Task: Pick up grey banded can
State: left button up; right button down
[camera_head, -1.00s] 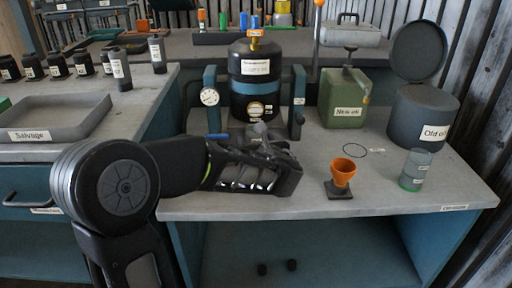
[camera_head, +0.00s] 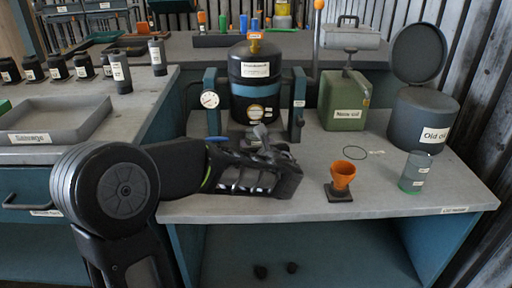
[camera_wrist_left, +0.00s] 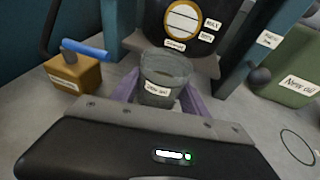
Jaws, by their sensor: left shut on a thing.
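A small grey can (camera_wrist_left: 160,80) with a pale label stands between the fingers of my left gripper (camera_wrist_left: 158,92) in the left wrist view. The fingers are closed on its two sides, and the can looks upright. In the head view my left gripper (camera_head: 275,172) is low over the middle bench, in front of the black tank, and its body hides most of the can. I cannot tell whether the can's base touches the bench. My right gripper is not in view.
The black tank (camera_head: 254,68) with a teal band stands behind. A gauge (camera_head: 209,99), a green can (camera_head: 344,107), a dark drum (camera_head: 420,118), an orange funnel (camera_head: 342,173) and a green-based clear beaker (camera_head: 414,171) share the bench. A blue-handled tan block (camera_wrist_left: 78,72) stands left of the can.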

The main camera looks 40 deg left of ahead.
pick_arm(q)
notch_tip(320, 180, up, 9)
jog(key=p, duration=0.3)
jog(key=shift+r+p, duration=0.35)
jog(key=shift+r, duration=0.2)
